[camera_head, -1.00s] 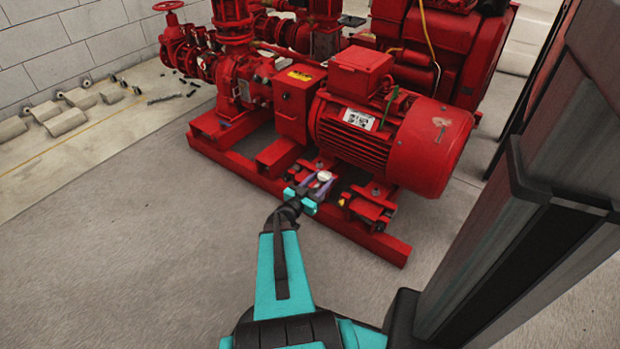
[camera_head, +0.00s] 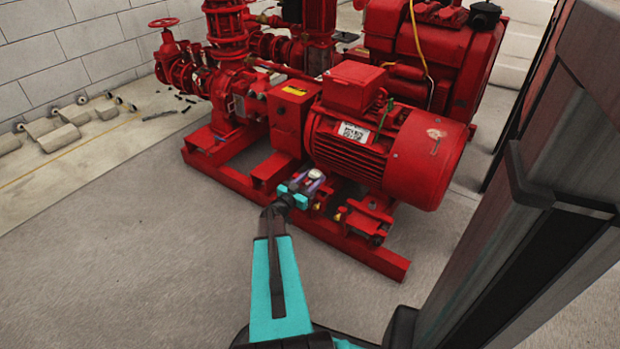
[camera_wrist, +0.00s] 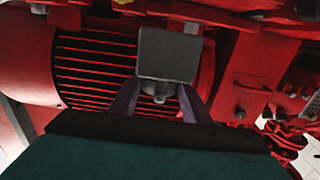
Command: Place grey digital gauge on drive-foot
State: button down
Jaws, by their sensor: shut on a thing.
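My gripper (camera_head: 302,187) is shut on the grey digital gauge (camera_head: 315,174), in front of the red motor's lower side. In the wrist view, the gauge's dark grey square face (camera_wrist: 168,55) shows with its stem below, between my two purple fingers (camera_wrist: 158,103). The motor's red feet sit on the base frame. The right foot (camera_head: 368,216) is in plain view; the left foot is partly hidden behind my gripper and the gauge. I cannot tell whether the gauge touches a foot.
The red motor (camera_head: 390,145) stands close behind my gripper, with the red base rail (camera_head: 385,262) below it. Red pump pipework (camera_head: 230,70) stands to the left. The grey floor (camera_head: 130,250) in front is clear.

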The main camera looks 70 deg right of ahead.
jog(key=shift+w+d+f+b, duration=0.15)
jog(key=shift+w+d, duration=0.35)
jog(key=shift+d, duration=0.35)
jog(key=shift+w+d+r+b, duration=0.1)
jog(key=shift+w+d+b, duration=0.1)
jog(key=shift+w+d, duration=0.5)
jog(key=shift+w+d+f+b, duration=0.15)
jog(key=shift+w+d, duration=0.15)
jog(key=shift+d, duration=0.75)
jog(key=shift+f+b, duration=0.8)
jog(key=shift+f, duration=0.95)
jog(key=c, duration=1)
grip_release()
jog(key=shift+a, duration=0.15)
